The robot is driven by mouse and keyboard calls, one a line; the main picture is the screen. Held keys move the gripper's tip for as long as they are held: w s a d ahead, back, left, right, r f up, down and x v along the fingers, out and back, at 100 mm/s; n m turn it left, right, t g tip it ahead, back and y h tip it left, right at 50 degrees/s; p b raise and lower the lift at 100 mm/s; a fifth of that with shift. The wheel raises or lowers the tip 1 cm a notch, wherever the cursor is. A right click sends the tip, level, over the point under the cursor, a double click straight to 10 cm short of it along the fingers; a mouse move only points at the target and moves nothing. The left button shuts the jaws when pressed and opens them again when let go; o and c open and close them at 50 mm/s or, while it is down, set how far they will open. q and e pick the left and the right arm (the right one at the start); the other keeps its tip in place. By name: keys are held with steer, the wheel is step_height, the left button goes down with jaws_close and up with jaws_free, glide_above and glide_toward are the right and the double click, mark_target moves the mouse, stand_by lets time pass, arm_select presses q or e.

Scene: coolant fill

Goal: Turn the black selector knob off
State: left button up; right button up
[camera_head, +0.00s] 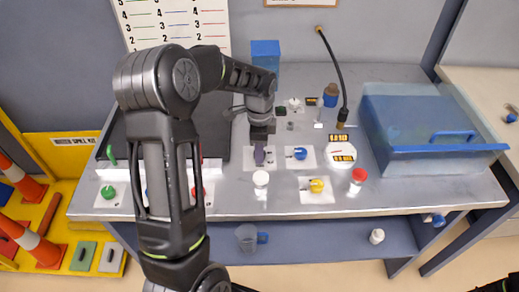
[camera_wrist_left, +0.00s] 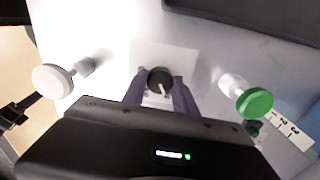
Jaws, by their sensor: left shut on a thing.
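The black selector knob (camera_wrist_left: 159,80) sits on a white square plate (camera_wrist_left: 178,55) in the left wrist view. Its white pointer line runs toward the bottom of that view, tilted slightly right. My left gripper (camera_wrist_left: 158,92) has its two purple fingers on either side of the knob and is shut on it. In the head view my left gripper (camera_head: 260,155) reaches down onto the bench and hides the knob.
A blue translucent bin (camera_head: 400,110) fills the bench's right side. A green cap (camera_wrist_left: 255,102) is near the gripper.

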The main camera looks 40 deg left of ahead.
arm_select(q)
jaws_close()
steer(key=shift+n, duration=0.3)
steer(key=shift+f+n+b, duration=0.1)
steer(key=shift+n+b, duration=0.55)
steer(key=shift+n, duration=0.25)
steer(key=n+b, duration=0.1)
steer(key=n, duration=0.2)
steer(key=n+b, duration=0.1)
steer(key=n, duration=0.2)
steer(key=shift+n, duration=1.7)
steer(key=o, duration=0.7)
jaws_free()
